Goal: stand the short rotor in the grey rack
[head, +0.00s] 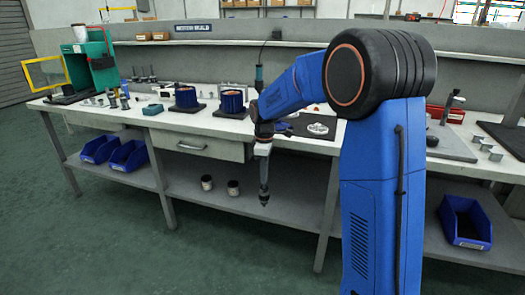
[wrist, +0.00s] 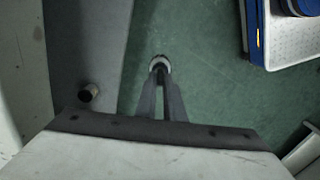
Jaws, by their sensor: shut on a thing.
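My gripper (head: 264,190) points straight down in front of the workbench, beside the edge of its lower shelf. In the wrist view my gripper (wrist: 160,72) has its dark fingers close together on a small round grey end, which I take to be the short rotor (wrist: 160,62). In the head view the held piece is too small and dark to tell from the fingertips. A low rack with upright pieces (head: 145,81) stands towards the back of the bench; I cannot tell whether it is the grey rack.
The bench top (head: 215,124) carries two blue-sided round parts (head: 232,102) on dark plates. Two small dark cans (head: 207,182) stand on the lower shelf (head: 285,199). Blue bins (head: 128,156) sit at its left. The green floor in front is clear.

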